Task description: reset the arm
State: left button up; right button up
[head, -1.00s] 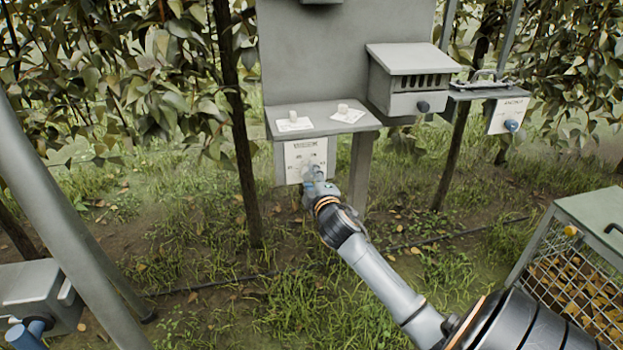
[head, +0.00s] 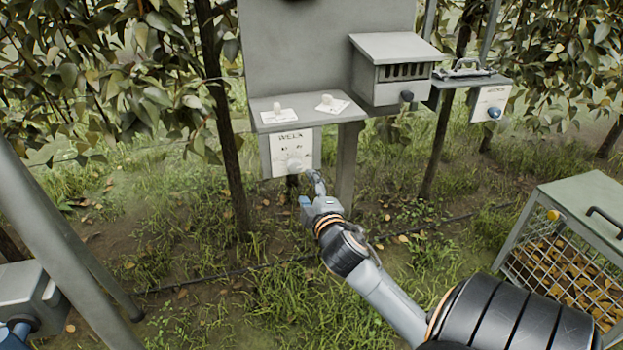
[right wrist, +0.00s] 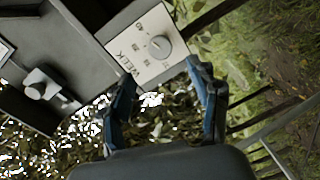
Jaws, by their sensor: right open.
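My right arm reaches up from the lower right of the head view. Its gripper (head: 312,190) is just below and right of the white dial plate (head: 292,153) on the front of the grey stand. In the right wrist view the two blue fingers (right wrist: 166,98) stand apart with nothing between them. The gripper is clear of the knob. My left gripper is not in view.
The stand's shelf (head: 305,118) carries two small knobs on white cards. A grey slatted box (head: 396,72) is to its right. A mesh crate (head: 572,225) stands at the right. A grey post (head: 62,240) crosses the left. Grass lies open between.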

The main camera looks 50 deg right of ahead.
jog(key=shift+v, duration=1.05)
jog(key=shift+f, duration=0.15)
jog(key=s+a+f+m+g+y, duration=0.2)
jog(key=s+a+f+g, duration=0.15)
jog(key=f, duration=0.75)
jog(key=s+a+f+m+g+y, duration=0.25)
jog(key=a+f, duration=0.25)
jog(key=f, duration=0.7)
jog(key=s+a+f+m+g+y, duration=0.35)
jog(key=s+a+f+g, duration=0.25)
jog(key=s+a+f, duration=0.95)
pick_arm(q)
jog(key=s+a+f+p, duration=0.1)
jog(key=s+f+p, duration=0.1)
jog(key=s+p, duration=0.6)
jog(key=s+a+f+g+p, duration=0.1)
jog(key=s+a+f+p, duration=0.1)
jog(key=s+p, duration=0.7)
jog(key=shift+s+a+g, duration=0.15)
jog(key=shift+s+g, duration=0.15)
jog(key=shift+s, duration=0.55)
pick_arm(e)
jog(key=s+d+f+g, duration=0.1)
jog(key=s+f, duration=0.1)
jog(key=s, duration=0.7)
jog(key=s+d+f+n+g, duration=0.1)
jog(key=s+f, duration=0.1)
jog(key=s, duration=0.8)
jog(key=shift+f, duration=0.4)
